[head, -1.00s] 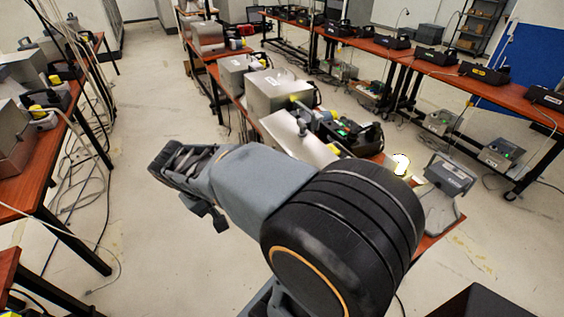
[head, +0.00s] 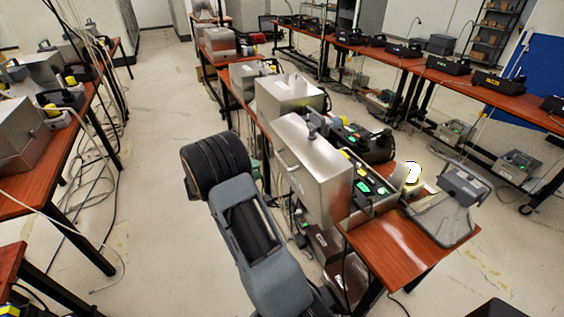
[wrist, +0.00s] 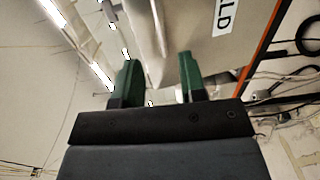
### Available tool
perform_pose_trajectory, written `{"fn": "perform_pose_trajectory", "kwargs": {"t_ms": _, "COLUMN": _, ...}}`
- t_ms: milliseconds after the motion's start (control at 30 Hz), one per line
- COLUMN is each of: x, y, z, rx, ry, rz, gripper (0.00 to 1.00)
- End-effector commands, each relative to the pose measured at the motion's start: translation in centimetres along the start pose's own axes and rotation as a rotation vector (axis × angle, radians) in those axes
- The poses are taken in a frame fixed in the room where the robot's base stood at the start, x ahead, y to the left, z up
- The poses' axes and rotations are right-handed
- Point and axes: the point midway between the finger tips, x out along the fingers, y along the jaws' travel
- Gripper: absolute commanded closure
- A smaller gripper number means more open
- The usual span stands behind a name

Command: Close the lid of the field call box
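The field call box is a silver metal case on the wooden table. Its large lid (head: 312,168) stands raised in the head view, with a handle on its left face. The box's dark panel with green lights (head: 371,187) is exposed on the right. In the wrist view the metal lid (wrist: 195,45) fills the upper middle, with a white label ending in "LD" (wrist: 223,14). My gripper (wrist: 158,80) has two green fingers spread apart with nothing seen between them. The fingertips are close below the metal; contact cannot be told. In the head view my arm mostly hides the gripper, left of the lid.
Another closed silver case (head: 288,97) stands behind the box. A grey phone unit (head: 452,205) sits on the right of the wooden table (head: 395,250). Another table (head: 75,155) with boxes and cables is at the left. The floor aisle (head: 150,130) between is clear.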

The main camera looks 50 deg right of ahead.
Motion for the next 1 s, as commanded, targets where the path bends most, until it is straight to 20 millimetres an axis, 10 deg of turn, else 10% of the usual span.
{"fn": "perform_pose_trajectory", "kwargs": {"t_ms": 500, "x": 8.8, "y": 0.1, "z": 0.1, "rx": -0.001, "ry": -0.002, "rz": -0.003, "gripper": 0.62}}
{"fn": "perform_pose_trajectory", "kwargs": {"t_ms": 1000, "x": 10.4, "y": 0.0, "z": 0.0, "rx": -0.002, "ry": 0.0, "rz": -0.003, "gripper": 0.62}}
